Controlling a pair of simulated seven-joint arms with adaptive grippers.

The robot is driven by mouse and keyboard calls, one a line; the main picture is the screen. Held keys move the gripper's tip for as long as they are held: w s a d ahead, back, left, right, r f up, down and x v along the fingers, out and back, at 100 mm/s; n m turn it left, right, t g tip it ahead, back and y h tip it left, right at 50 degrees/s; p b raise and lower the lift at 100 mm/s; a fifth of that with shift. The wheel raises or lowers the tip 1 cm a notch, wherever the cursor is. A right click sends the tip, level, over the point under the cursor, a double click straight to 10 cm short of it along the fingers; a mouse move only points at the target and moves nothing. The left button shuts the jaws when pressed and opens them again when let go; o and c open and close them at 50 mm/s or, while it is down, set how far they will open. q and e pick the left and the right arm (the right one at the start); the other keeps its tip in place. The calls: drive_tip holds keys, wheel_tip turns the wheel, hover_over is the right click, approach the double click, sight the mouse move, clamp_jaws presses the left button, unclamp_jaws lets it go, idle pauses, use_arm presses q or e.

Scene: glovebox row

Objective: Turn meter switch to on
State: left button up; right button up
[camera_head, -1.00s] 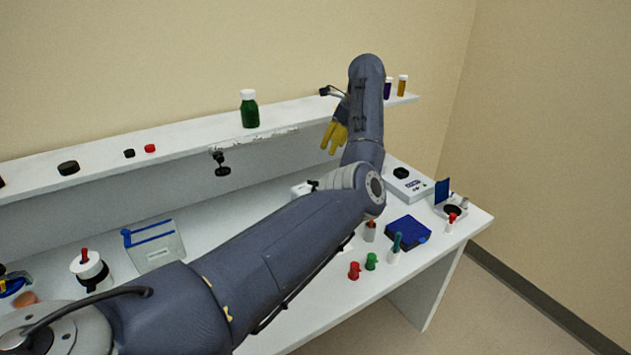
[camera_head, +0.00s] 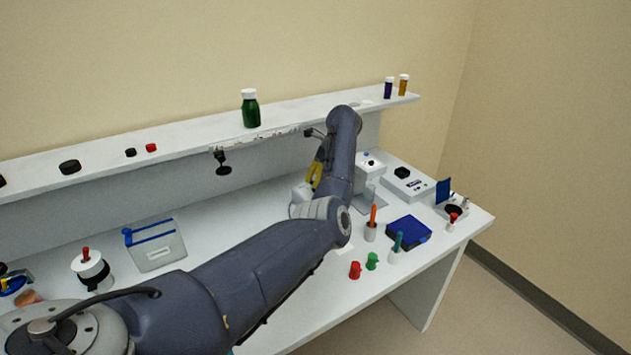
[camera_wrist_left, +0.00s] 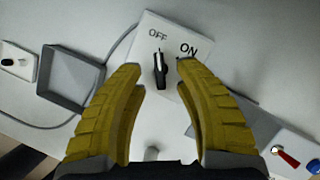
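In the left wrist view, the meter switch is a white plate (camera_wrist_left: 178,30) marked OFF and ON, with a black knob (camera_wrist_left: 161,75) on it. The knob's white-marked end points up toward OFF; ON is to its right. My left gripper (camera_wrist_left: 159,67) is open, its yellow fingers on either side of the knob with visible gaps; I cannot tell how far above it they are. In the head view, a yellow finger of the left gripper (camera_head: 316,172) shows beside my forearm, which hides most of the gripper and the switch. My right gripper is not in view.
In the wrist view, a grey open tray (camera_wrist_left: 70,75) and a cable lie left of the switch; a red lever (camera_wrist_left: 287,157) is at lower right. In the head view, a shelf with a green bottle (camera_head: 250,110) runs behind, and a blue box (camera_head: 408,230) stands right.

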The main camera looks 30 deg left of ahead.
use_arm(q)
drive_tip(key=shift+x, duration=0.85)
drive_tip(key=shift+c, duration=0.3)
clamp_jaws()
